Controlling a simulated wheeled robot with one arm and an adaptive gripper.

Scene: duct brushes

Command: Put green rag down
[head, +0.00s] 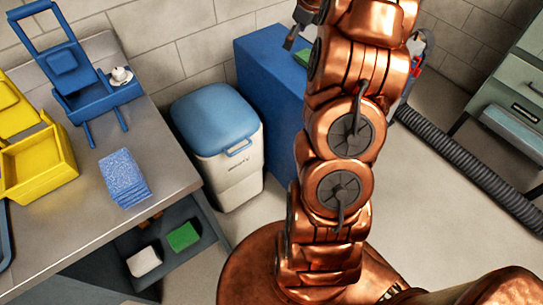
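A small green patch (301,57), possibly the green rag, shows at the top of the blue cabinet, left of my copper arm. The arm covers part of it, and I cannot tell whether it lies on the cabinet or is held. A dark finger of my gripper (292,37) shows just above and left of this patch. The rest of the gripper is hidden by the arm or out of frame, so its opening cannot be seen. Another green block-like item (184,236) lies on the shelf under the table, beside a white one (144,262).
The blue cabinet (262,72) stands behind a white bin with a blue lid (214,115). The metal table (140,180) at left holds a blue cloth stack (123,177), a yellow bin (42,165) and a blue carrier (75,65). A ribbed hose (470,165) crosses the floor at right.

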